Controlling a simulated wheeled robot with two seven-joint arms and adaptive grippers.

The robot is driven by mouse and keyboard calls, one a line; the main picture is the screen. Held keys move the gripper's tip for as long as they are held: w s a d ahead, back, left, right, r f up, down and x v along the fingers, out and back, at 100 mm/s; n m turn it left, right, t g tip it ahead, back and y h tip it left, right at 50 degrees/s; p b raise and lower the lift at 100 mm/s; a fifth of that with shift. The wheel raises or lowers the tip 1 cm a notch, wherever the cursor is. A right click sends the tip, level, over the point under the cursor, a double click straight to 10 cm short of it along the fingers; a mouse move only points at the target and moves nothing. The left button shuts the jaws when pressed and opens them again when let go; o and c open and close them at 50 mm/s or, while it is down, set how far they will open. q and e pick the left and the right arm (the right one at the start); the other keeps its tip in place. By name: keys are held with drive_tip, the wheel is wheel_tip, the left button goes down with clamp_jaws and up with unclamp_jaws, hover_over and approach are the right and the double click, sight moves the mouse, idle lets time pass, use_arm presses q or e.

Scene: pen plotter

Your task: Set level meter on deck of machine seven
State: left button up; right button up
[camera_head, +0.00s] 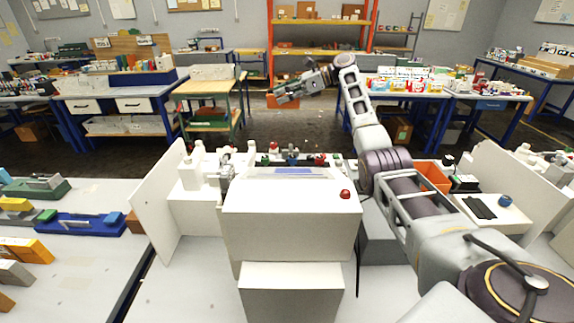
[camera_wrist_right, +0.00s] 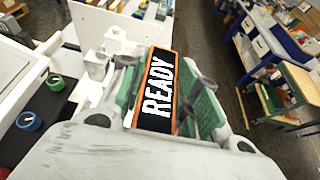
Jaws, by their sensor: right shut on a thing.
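In the right wrist view a black panel with an orange edge reading "READY" (camera_wrist_right: 157,90) sits between green parts at the fingers. I cannot tell whether this is the level meter. A white machine-like box (camera_head: 290,222) with a blue panel on top and a red button stands in front of me, well below the gripper. No number seven is legible. My left gripper is not in view.
White upright panels (camera_head: 160,205) flank the bench. A black pad and a blue knob (camera_head: 505,201) lie at right; an orange bin (camera_head: 432,176) is near my right arm. The left table (camera_head: 75,285) holds several coloured blocks. A wooden-topped cart (camera_head: 208,86) stands behind.

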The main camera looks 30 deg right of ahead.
drive_tip(key=shift+w+a+f+b, duration=0.2)
drive_tip(key=shift+a+f+b, duration=0.15)
drive_tip(key=shift+f, duration=0.1)
drive_tip(key=shift+s+d+f+b, duration=0.15)
drive_tip(key=shift+d+f+b, duration=0.2)
drive_tip(key=shift+f, duration=0.25)
drive_tip(key=shift+a+f, duration=0.1)
drive_tip(key=shift+f, duration=0.25)
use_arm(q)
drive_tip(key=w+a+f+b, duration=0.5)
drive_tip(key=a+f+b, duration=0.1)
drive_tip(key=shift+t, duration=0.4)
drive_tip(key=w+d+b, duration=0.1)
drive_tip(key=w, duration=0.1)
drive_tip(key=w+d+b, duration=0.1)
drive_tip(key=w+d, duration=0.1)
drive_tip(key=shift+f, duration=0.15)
use_arm(e)
wheel_tip(320, 180, down, 11)
